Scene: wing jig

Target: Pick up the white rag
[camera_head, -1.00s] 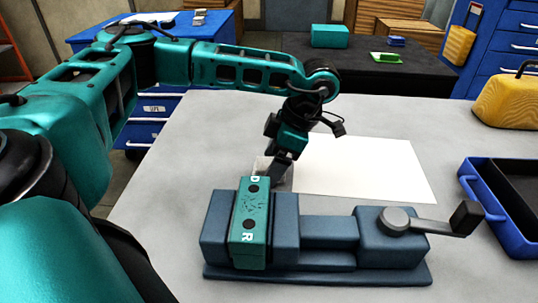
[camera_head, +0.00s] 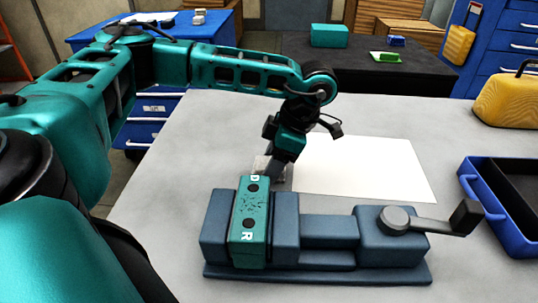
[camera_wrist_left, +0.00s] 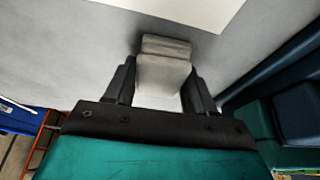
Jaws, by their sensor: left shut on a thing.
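The white rag (camera_wrist_left: 165,68) is a folded pale cloth on the grey table, between the two fingers of my left gripper (camera_wrist_left: 160,90) in the left wrist view. In the head view the rag (camera_head: 262,165) shows only in part behind the vise, partly hidden by the fingers. My left gripper (camera_head: 276,172) points down, shut on the rag. I cannot tell whether the rag touches the table. My right gripper is not in view.
A blue-grey vise (camera_head: 330,232) with a teal block (camera_head: 250,225) in its jaws stands just in front of the gripper. A white sheet (camera_head: 365,168) lies to the right. A blue tray (camera_head: 505,215) and a yellow case (camera_head: 507,100) are at the right edge.

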